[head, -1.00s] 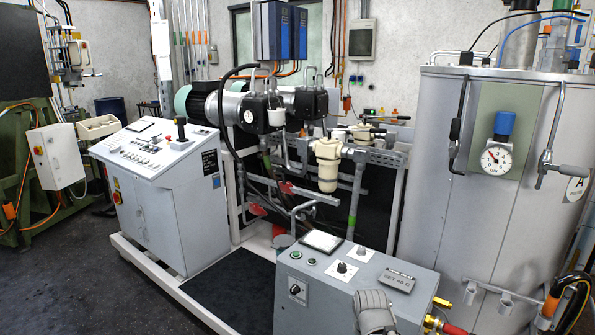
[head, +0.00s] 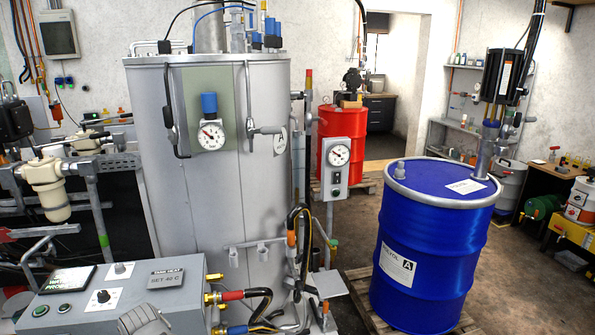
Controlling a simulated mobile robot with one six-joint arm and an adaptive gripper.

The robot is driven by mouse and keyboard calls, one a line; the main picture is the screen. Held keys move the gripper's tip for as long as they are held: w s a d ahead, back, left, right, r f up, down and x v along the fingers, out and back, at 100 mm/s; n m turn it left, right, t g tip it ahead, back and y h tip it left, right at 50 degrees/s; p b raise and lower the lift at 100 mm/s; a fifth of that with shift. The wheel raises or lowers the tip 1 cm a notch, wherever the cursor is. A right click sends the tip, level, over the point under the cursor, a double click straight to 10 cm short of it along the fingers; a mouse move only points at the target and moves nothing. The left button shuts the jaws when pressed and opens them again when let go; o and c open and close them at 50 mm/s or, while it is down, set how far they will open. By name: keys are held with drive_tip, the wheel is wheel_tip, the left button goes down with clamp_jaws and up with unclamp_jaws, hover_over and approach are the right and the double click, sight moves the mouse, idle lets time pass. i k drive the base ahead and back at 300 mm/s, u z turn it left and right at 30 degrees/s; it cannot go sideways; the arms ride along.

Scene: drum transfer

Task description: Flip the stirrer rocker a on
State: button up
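No part labelled as stirrer rocker a can be read in the head view. The blue drum (head: 430,250) carries an A label and stands upright on a pallet. A black motor-like unit (head: 505,77) hangs above its rear right side, with a metal shaft reaching down toward the lid. My gripper is not in view.
A large silver tank (head: 215,200) with a gauge fills the middle. A grey heat console (head: 110,292) is at the lower left. A red drum (head: 343,130) stands behind. Hoses (head: 300,250) hang beside the tank. Open floor (head: 520,290) lies right of the blue drum.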

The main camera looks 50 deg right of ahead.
sight(337, 175)
drive_tip(key=z, duration=1.8)
